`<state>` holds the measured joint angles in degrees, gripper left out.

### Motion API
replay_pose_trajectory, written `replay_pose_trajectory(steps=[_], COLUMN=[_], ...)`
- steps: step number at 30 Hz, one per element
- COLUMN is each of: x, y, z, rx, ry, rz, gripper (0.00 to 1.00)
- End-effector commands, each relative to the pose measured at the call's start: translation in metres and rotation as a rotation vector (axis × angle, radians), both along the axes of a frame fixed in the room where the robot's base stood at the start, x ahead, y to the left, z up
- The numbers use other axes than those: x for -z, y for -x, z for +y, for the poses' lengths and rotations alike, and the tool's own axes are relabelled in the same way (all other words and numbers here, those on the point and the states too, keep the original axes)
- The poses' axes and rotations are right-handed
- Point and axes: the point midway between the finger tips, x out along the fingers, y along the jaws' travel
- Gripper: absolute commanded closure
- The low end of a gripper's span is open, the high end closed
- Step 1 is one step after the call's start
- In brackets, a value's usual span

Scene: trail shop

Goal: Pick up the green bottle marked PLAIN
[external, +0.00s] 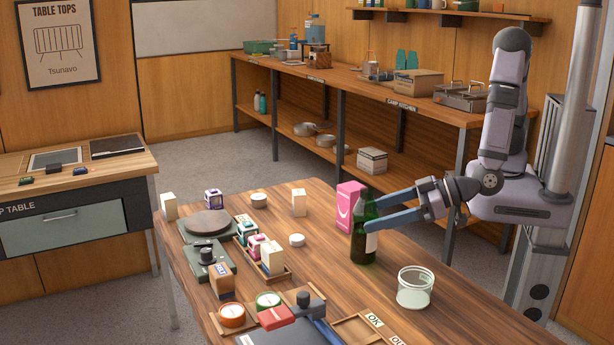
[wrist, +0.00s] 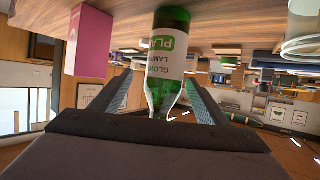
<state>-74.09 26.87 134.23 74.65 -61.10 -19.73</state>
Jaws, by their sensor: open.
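The green bottle (external: 363,238) stands upright on the wooden table, with a white label. In the wrist view the bottle (wrist: 170,25) appears upside down, and its label reads in part "PLA", "LAMP" and "GLO". My gripper (external: 372,211) is open and level at the bottle's height. Its two blue fingers reach toward the bottle from the right, one near the neck and one lower. In the wrist view the bottle shows between the two fingers of my gripper (wrist: 160,92). I cannot tell whether either finger touches it.
A pink box (external: 350,205) stands close behind the bottle, and it also shows in the wrist view (wrist: 88,42). A clear glass jar (external: 415,288) stands to the front right. Small boxes, tins and a wooden tray (external: 262,262) fill the table's left side. A bare strip lies left of the bottle.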

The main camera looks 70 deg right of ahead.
Motion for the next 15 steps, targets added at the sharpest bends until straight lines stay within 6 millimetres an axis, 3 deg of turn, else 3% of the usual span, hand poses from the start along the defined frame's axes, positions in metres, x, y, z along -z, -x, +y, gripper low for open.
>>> replay_pose_trajectory(steps=[15], x=[0.01], y=[-0.028], z=[0.006], rx=[0.002], ry=[0.002], rz=[0.001], gripper=[0.31])
